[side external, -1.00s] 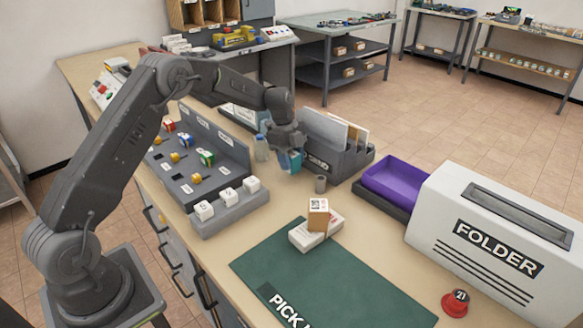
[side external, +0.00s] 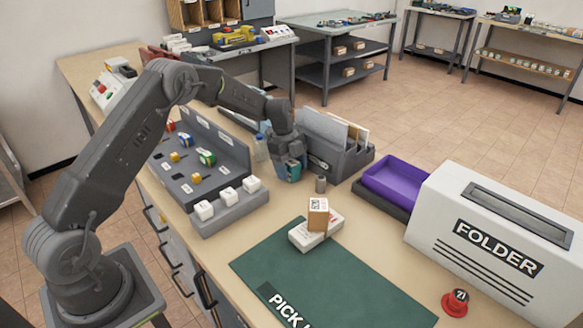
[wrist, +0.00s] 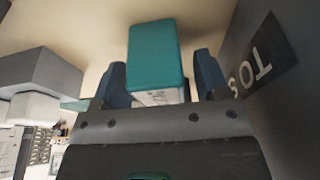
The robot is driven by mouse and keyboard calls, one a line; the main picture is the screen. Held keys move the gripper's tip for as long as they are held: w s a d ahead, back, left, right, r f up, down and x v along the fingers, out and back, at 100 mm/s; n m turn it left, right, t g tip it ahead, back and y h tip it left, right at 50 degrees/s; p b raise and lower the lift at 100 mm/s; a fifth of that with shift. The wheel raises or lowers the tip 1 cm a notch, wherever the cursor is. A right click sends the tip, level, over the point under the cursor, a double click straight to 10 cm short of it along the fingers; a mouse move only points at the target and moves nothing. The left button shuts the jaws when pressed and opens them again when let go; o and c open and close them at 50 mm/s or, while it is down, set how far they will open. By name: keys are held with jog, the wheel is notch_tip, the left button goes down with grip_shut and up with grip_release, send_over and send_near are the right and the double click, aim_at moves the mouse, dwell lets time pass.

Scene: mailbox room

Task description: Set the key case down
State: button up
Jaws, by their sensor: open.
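The key case is a small teal box (side external: 293,172) on the beige table, just in front of the grey file rack. It also shows in the wrist view (wrist: 154,55), between my fingers, with a gap visible on each side. My gripper (side external: 290,168) points down around the case and is open. It hides part of the case in the side view. Whether the underside of the case rests fully on the table cannot be seen clearly.
The grey file rack (side external: 352,163) stands close to the right of my gripper. A stepped grey panel (side external: 228,214) with white cubes is to the left. A purple tray (side external: 396,183) lies further right.

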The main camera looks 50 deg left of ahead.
jog(key=v, duration=1.1)
jog(key=shift+r, duration=0.35)
jog(key=s+d+r+n+t+y, duration=0.1)
jog(key=s+d+r+n, duration=0.4)
jog(key=s+r, duration=0.25)
jog(key=s+d+r+n+t+y, duration=0.1)
jog(key=s+d+r+n+t, duration=0.1)
jog(key=s+d+r+n, duration=0.45)
jog(key=s+d+f+n+t+y, duration=0.1)
jog(key=s+n, duration=0.5)
jog(key=s, duration=1.4)
jog(key=shift+d+f+t, duration=0.6)
jog(key=shift+d+t, duration=0.2)
jog(key=shift+d, duration=0.15)
